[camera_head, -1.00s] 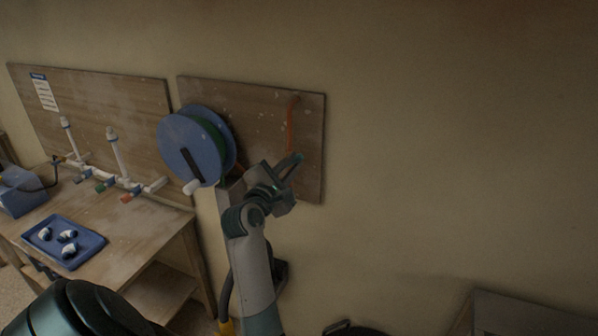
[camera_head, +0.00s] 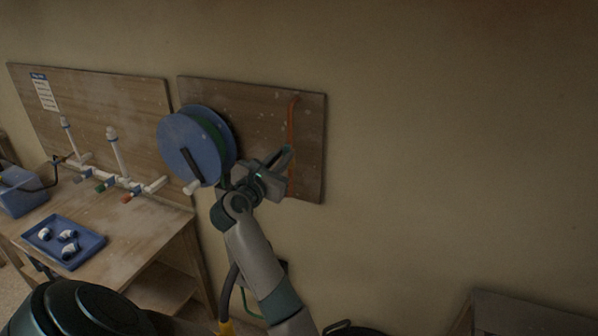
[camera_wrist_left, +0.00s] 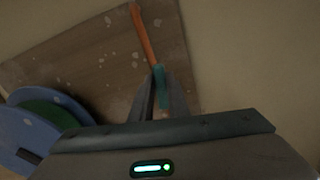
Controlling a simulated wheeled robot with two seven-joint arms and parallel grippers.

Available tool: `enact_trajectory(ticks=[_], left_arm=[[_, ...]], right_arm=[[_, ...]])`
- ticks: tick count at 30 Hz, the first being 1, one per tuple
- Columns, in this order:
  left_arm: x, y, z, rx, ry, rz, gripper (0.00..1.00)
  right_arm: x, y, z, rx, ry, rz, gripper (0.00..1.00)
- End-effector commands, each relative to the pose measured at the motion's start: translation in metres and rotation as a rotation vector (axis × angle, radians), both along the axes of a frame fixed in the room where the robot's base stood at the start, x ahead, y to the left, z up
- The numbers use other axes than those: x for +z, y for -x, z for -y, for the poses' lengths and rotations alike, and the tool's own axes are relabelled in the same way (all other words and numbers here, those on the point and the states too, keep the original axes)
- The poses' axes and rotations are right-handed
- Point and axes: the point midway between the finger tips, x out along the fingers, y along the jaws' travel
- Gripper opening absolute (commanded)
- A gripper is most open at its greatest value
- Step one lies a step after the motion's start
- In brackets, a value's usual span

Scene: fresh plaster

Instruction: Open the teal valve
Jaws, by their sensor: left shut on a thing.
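The teal valve handle (camera_wrist_left: 161,82) shows in the left wrist view at the lower end of an orange pipe (camera_wrist_left: 144,36), roughly in line with it. My left gripper (camera_wrist_left: 162,92) is shut on the handle, with a finger on each side of it. In the head view my left gripper (camera_head: 286,160) is at the lower part of the orange pipe (camera_head: 291,122) on the wooden wall board (camera_head: 262,104). There the gripper largely hides the valve. My right gripper is not in view.
A blue hose reel (camera_head: 184,147) is close to the left of my left gripper. A workbench (camera_head: 140,228) with white pipework and a blue tray (camera_head: 88,252) stands at the left. The wall to the right is bare.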

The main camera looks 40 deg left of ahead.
Motion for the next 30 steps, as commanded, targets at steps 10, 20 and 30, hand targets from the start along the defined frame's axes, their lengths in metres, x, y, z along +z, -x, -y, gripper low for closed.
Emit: enact_trajectory(ticks=[10,20,30], left_arm=[[-0.0017,0.0005,-0.0019,0.001,0.038,0.008,0.00],[-0.0018,0.0028,-0.0089,0.001,0.203,0.059,0.00],[-0.0004,0.0028,-0.0089,0.000,0.199,0.061,0.31]], right_arm=[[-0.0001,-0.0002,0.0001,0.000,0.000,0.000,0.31],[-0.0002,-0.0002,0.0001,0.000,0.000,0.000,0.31],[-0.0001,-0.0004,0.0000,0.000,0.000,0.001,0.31]])
